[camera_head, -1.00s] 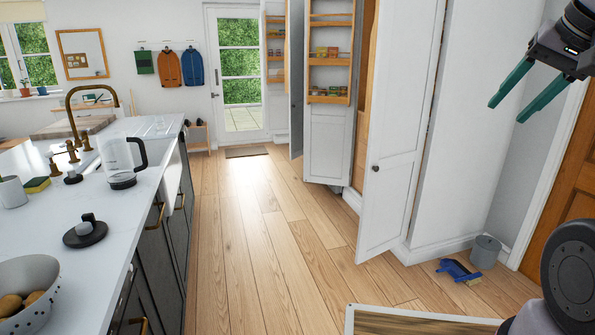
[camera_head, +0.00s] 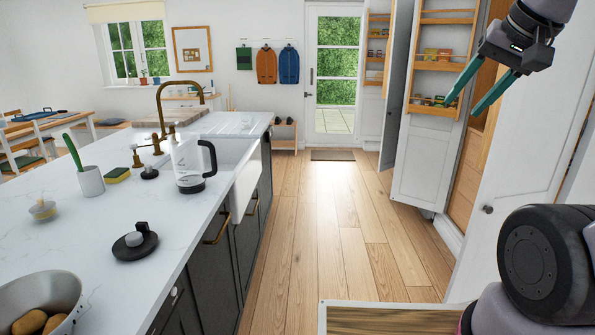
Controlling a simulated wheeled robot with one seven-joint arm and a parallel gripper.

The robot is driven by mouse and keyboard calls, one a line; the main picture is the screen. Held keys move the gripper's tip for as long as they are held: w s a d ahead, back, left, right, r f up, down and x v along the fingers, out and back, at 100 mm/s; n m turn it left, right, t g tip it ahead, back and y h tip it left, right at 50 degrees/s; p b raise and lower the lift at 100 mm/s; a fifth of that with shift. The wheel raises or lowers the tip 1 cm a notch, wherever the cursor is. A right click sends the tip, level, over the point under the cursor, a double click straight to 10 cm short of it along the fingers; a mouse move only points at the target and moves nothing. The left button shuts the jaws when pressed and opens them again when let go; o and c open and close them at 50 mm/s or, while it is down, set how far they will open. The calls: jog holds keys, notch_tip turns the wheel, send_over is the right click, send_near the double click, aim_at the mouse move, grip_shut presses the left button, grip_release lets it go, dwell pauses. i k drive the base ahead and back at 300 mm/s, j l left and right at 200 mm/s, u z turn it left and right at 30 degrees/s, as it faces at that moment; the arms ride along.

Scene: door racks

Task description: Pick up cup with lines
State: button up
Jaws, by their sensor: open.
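My gripper (camera_head: 461,108) hangs at the upper right with its two teal fingers apart. Nothing is between them. It is in the air, well to the right of the counter. A white cup (camera_head: 91,182) stands upright on the white counter at the left, with a green-handled brush (camera_head: 73,152) in it. I cannot make out lines on this cup, and no clearly lined cup shows.
Open cupboard doors (camera_head: 430,160) stand at the right. The floor (camera_head: 345,230) between is clear.

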aim_at(244, 118)
jog(key=i, duration=2)
jog(key=i+l+u, duration=0.2)
jog(key=i, duration=0.35)
jog(key=i+l+u, duration=0.2)
jog(key=i, duration=0.35)
jog(key=i+l+u, duration=0.2)
jog(key=i, duration=0.35)
jog(key=i+l+u, duration=0.2)
jog(key=i, duration=0.3)
jog(key=l, duration=0.1)
